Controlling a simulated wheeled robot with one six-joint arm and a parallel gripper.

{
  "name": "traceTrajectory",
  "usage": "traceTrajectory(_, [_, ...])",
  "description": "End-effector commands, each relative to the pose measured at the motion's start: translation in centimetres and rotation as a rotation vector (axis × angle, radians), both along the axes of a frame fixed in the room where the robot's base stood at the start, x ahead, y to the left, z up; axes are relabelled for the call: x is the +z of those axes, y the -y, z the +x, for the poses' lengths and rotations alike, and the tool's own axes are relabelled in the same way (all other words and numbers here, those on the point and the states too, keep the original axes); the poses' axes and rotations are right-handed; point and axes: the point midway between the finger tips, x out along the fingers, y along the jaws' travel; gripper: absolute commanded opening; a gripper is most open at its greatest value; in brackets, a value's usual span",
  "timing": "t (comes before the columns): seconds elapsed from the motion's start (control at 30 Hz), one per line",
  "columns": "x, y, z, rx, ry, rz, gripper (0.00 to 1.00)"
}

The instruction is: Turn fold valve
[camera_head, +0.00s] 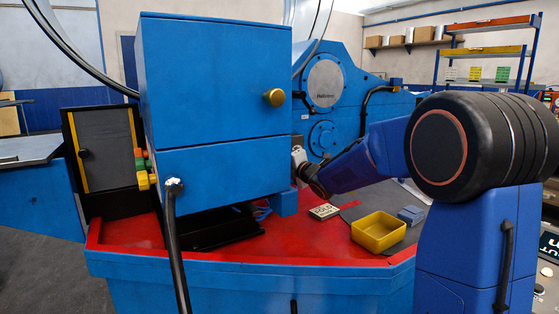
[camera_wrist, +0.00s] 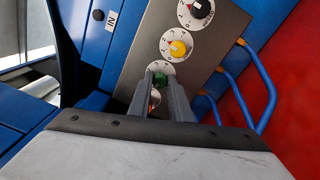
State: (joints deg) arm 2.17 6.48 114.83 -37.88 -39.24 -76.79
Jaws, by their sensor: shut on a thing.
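In the wrist view, a grey panel (camera_wrist: 211,40) carries a row of round knobs on white numbered dials. A green knob (camera_wrist: 159,79) sits between the fingertips of my gripper (camera_wrist: 161,82), which is shut on it. A yellow knob (camera_wrist: 178,48) and a black knob with a red mark (camera_wrist: 198,8) are farther up the row. Another knob (camera_wrist: 154,98), partly hidden between the fingers, shows some red or orange. No label that I can read marks the fold valve. In the head view, my gripper (camera_head: 300,162) is at the right side of the blue machine, whose body hides the panel.
The blue machine housing (camera_head: 212,75) stands on a red-topped table (camera_head: 290,243). A yellow bin (camera_head: 379,232), a small blue block (camera_head: 411,214) and a lettered sign (camera_head: 323,211) lie near my arm. Blue pipes (camera_wrist: 258,68) run beside the panel.

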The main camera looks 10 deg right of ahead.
Motion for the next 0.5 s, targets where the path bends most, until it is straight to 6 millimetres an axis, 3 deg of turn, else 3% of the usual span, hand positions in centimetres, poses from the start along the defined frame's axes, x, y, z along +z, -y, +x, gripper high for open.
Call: traceTrajectory(0.5, [-0.14,-0.02,-0.05,0.001,0.116,-0.364,0.0])
